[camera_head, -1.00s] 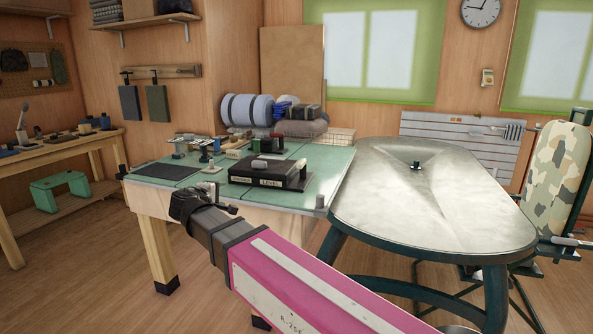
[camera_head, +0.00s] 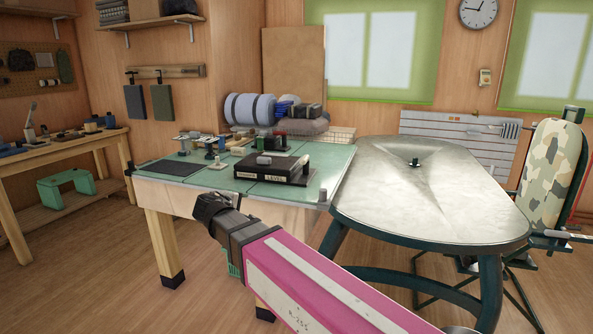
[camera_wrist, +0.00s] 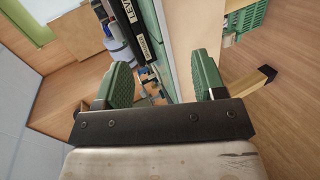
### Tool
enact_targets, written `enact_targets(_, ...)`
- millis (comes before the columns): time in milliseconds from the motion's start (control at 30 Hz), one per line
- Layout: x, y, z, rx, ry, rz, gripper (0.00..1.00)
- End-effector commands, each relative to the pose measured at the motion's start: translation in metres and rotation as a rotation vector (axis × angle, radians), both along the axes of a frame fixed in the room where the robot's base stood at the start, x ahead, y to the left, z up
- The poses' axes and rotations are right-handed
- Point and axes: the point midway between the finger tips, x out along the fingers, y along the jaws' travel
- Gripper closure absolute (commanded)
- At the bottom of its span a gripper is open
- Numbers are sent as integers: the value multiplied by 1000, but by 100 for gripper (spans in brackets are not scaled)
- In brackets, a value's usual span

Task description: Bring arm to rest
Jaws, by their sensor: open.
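My gripper shows in the wrist view (camera_wrist: 163,82) with its two green fingers wide apart and nothing between them. In the head view my pink arm reaches up from the bottom right, and its dark wrist end is in front of the green-topped workbench (camera_head: 176,168), near its front side. The fingers are hidden or hard to make out there. A black case marked LEVEL (camera_head: 271,170) lies on the bench top beyond the wrist. It also shows in the wrist view (camera_wrist: 138,28), beyond the fingers.
A grey oval-topped table (camera_head: 425,205) stands to the right of the bench. A camouflage ironing-board-like item (camera_head: 550,165) is at the far right. Floor between is clear.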

Motion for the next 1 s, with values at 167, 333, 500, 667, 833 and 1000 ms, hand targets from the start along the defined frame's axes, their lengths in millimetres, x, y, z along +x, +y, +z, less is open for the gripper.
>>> enact_targets(167, 9, -43, -32, 59, 77, -75, 36)
enact_targets(333, 15, -102, -78, 153, 186, -188, 36)
enact_targets(500, 12, -164, -125, 272, 299, -321, 36)
enact_targets(667, 1, -219, -165, 393, 398, -451, 36)
enact_targets(833, -18, -270, -204, 529, 492, -590, 36)
enact_targets(1000, -42, -314, -237, 677, 575, -733, 36)
